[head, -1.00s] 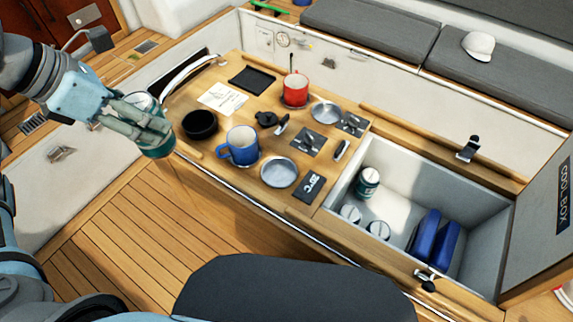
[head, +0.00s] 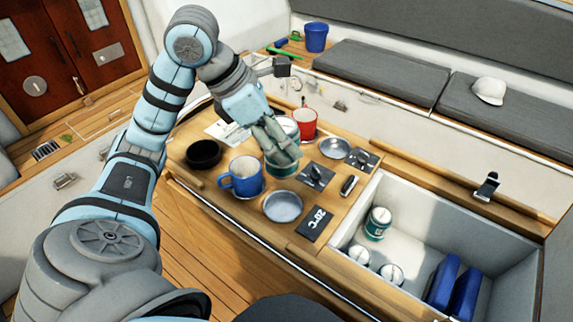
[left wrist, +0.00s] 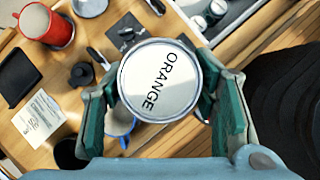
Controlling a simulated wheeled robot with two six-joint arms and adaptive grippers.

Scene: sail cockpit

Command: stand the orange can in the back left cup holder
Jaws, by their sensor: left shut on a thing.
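My left gripper (head: 286,152) is shut around a teal can with a pale lid (head: 283,127). It holds the can upright over the middle of the cockpit table. In the left wrist view the lid (left wrist: 158,80) reads ORANGE, and the fingers lie on both sides of it. Two round steel cup holders stand empty, one at the back (head: 335,148) and one at the front (head: 283,206). A red mug (head: 303,124) stands at the back left, where any holder under it is hidden. A blue mug (head: 242,178) stands at the front left. My right gripper is out of view.
A black bowl (head: 203,153) and a paper card (head: 226,131) lie at the table's left. The open coolbox (head: 408,225) holds several cans and blue packs.

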